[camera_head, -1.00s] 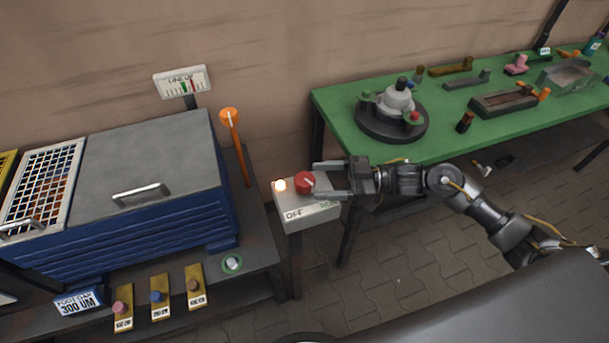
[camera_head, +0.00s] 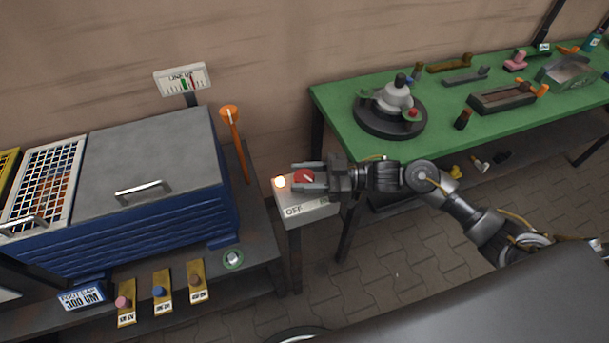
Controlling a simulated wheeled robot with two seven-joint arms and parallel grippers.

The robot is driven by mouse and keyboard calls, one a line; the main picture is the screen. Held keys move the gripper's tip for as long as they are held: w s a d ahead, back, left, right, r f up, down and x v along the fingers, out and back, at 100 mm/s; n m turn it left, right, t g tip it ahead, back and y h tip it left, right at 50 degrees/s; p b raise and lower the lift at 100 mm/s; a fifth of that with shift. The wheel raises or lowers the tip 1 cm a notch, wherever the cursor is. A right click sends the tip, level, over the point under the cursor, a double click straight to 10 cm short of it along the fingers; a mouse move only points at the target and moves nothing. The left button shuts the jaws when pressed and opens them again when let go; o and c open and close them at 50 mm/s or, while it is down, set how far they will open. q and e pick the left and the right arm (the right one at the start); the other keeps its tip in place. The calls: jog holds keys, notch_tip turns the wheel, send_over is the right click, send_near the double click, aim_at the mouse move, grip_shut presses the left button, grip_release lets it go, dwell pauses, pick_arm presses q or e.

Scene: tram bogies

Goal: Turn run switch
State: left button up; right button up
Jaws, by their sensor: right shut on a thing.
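The run switch is a red round knob (camera_head: 304,176) on top of a pale grey box (camera_head: 318,208) on a post. The box front reads OFF at its left; the marking to the right is hard to read. A lit lamp (camera_head: 280,182) sits at the left of the box top. My right gripper (camera_head: 306,178) comes in from the right, with one finger on the far side of the knob and one on the near side, shut on it. My left gripper is not in view.
A blue machine with a grey lid (camera_head: 152,160) and an orange lever (camera_head: 233,140) stand left of the box. A green table (camera_head: 350,128) with a round grey fixture (camera_head: 392,110) and several parts stands behind right. Tagged pegs (camera_head: 162,292) lie at the lower left.

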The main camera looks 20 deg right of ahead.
jog(key=shift+w+f+n+g+b, duration=0.15)
jog(key=shift+f+n+g+b, duration=0.1)
jog(key=shift+n+g+b, duration=0.85)
jog(key=shift+c, duration=0.3)
jog(key=shift+g+y+b, duration=0.3)
jog(key=shift+g+b, duration=0.2)
jog(key=shift+g, duration=0.1)
jog(key=shift+r+n+g, duration=0.2)
jog(key=shift+n+g, duration=0.2)
jog(key=shift+g, duration=0.2)
jog(key=shift+r, duration=0.1)
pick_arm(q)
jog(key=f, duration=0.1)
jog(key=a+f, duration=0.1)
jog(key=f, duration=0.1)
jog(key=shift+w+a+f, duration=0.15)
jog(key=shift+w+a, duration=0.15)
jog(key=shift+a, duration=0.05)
pick_arm(e)
jog(key=o, duration=1)
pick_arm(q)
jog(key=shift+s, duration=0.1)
pick_arm(e)
jog(key=shift+d, duration=0.15)
